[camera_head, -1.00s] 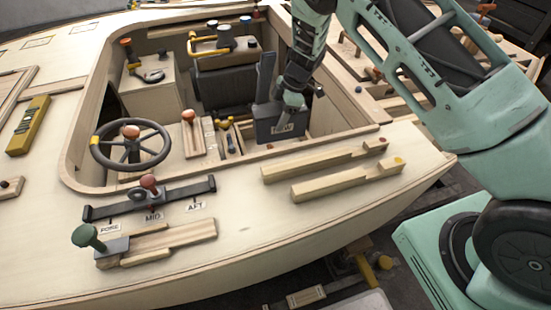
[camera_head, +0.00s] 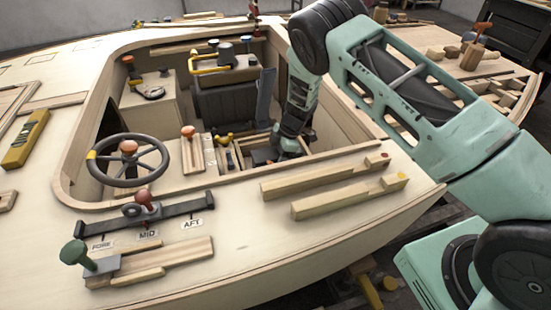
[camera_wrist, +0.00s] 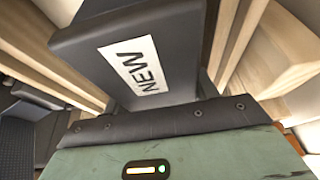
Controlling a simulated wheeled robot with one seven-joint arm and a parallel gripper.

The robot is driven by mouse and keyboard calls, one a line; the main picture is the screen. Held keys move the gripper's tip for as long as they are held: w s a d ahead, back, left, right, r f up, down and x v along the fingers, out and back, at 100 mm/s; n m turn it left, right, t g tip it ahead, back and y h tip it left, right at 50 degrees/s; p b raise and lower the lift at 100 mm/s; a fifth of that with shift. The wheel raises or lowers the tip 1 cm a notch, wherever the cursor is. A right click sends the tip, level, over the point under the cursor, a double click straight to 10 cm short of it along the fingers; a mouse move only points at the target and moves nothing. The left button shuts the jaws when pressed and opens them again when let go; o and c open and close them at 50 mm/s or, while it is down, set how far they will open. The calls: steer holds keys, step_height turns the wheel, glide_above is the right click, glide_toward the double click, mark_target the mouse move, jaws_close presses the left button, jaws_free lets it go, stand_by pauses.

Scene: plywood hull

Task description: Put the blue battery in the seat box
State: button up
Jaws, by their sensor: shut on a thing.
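A dark slate-coloured battery (camera_wrist: 185,55) with a white label reading NEW fills the middle of the wrist view. My gripper (camera_head: 286,150) is shut on it. In the head view the gripper is down inside the cockpit, at its right-hand side. The battery is mostly hidden there by my gripper and the cockpit parts. The seat box (camera_head: 312,157) seems to be the open wooden compartment around the gripper, with a dark upright panel (camera_head: 265,97) standing beside it, likely its raised lid. I cannot tell whether the battery touches the bottom.
Pale wooden walls or rails (camera_wrist: 245,45) run close beside the battery in the wrist view. A steering wheel (camera_head: 128,160), an orange-knobbed lever (camera_head: 189,132) and a dark seat (camera_head: 228,100) are in the cockpit. Two wooden bars (camera_head: 330,175) lie on the near deck.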

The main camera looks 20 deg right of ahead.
steer(key=o, duration=1.5)
steer(key=p+v, duration=0.1)
steer(key=v, duration=1.1)
steer(key=shift+r, duration=0.1)
